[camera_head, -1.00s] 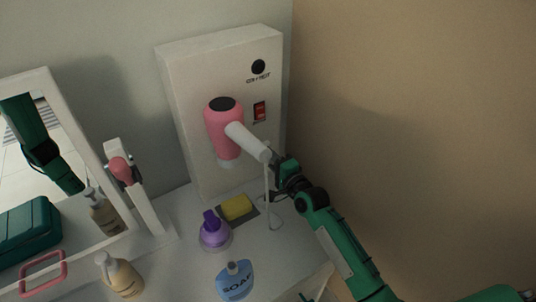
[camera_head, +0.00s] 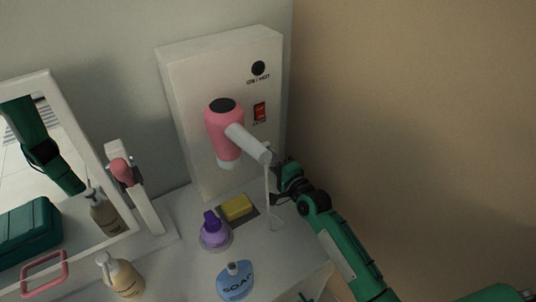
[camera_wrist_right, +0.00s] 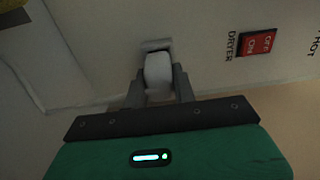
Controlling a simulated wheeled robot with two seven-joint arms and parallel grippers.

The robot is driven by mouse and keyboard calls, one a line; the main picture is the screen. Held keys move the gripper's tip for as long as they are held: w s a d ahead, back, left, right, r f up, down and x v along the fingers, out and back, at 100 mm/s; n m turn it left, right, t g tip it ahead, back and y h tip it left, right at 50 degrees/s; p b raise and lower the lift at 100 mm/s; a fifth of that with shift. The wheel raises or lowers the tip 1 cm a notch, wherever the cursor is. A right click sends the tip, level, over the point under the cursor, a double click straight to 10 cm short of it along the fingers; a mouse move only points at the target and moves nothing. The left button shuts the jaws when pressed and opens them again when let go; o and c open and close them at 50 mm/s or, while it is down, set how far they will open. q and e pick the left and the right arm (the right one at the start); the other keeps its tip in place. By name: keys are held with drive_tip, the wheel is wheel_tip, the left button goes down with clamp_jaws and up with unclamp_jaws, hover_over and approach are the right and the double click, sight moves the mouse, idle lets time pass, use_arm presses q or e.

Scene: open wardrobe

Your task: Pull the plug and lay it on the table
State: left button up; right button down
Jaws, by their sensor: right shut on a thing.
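A white plug (camera_wrist_right: 158,72) sits between the grey fingers of my right gripper (camera_wrist_right: 158,85) in the right wrist view. The gripper is shut on it. A small pale piece shows just beyond the plug, against the white wall box (camera_wrist_right: 210,75); I cannot tell whether the plug is still seated there. In the head view my right gripper (camera_head: 275,178) is at the lower right of the box, beside the dryer handle, and the plug is hidden. The white table (camera_head: 185,235) lies below. My left gripper is not in view.
A pink hair dryer (camera_head: 224,130) hangs on the box, its white cord looping down to the table. A purple bottle (camera_head: 213,232), yellow sponge (camera_head: 237,207), blue soap bottle (camera_head: 235,283) and beige dispenser (camera_head: 122,275) stand nearby. A mirror (camera_head: 85,130) is at left.

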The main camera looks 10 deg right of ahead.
drive_tip(key=shift+p+v, duration=0.5)
drive_tip(key=shift+v, duration=0.4)
idle(0.8)
drive_tip(key=p+v, duration=0.1)
drive_tip(key=v, duration=0.2)
drive_tip(key=shift+s+d, duration=0.15)
drive_tip(key=shift+s, duration=0.2)
idle(0.4)
